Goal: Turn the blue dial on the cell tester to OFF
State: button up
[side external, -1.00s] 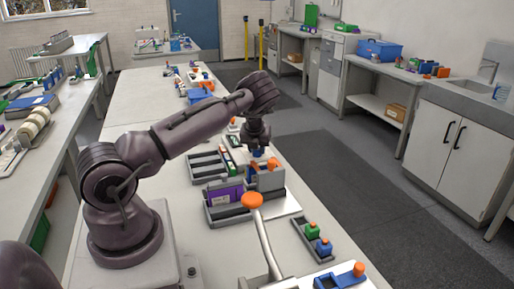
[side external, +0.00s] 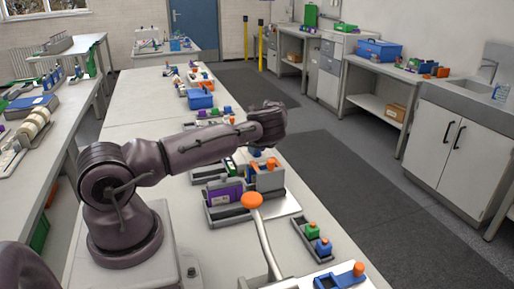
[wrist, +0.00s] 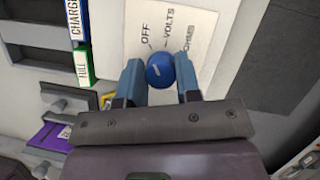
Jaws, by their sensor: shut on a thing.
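The blue dial (wrist: 160,71) shows in the wrist view on a pale panel of the cell tester (wrist: 198,22). OFF, VOLTS and OHMS are printed around its far and right sides. The dial has a short pale mark on its face, but I cannot tell which label it points to. My gripper (wrist: 160,78) has one blue-grey finger on each side of the dial and is shut on it. In the side external view my wrist is low over the bench, and the dial and fingertips are mostly hidden.
Blue CHARGED and green FULL labelled blocks (wrist: 83,62) and a purple block (wrist: 52,136) lie left of the dial in the wrist view. An orange-topped lever (side external: 252,201) stands near the tester. A small tray with green and blue blocks (side external: 313,237) lies nearer the bench edge.

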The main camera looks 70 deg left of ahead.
jog(key=shift+n, duration=0.6)
jog(key=shift+g, duration=0.3)
jog(key=o, duration=0.9)
jog(key=shift+o, duration=0.2)
jog(key=v, duration=1.3)
jog(key=shift+a, duration=0.15)
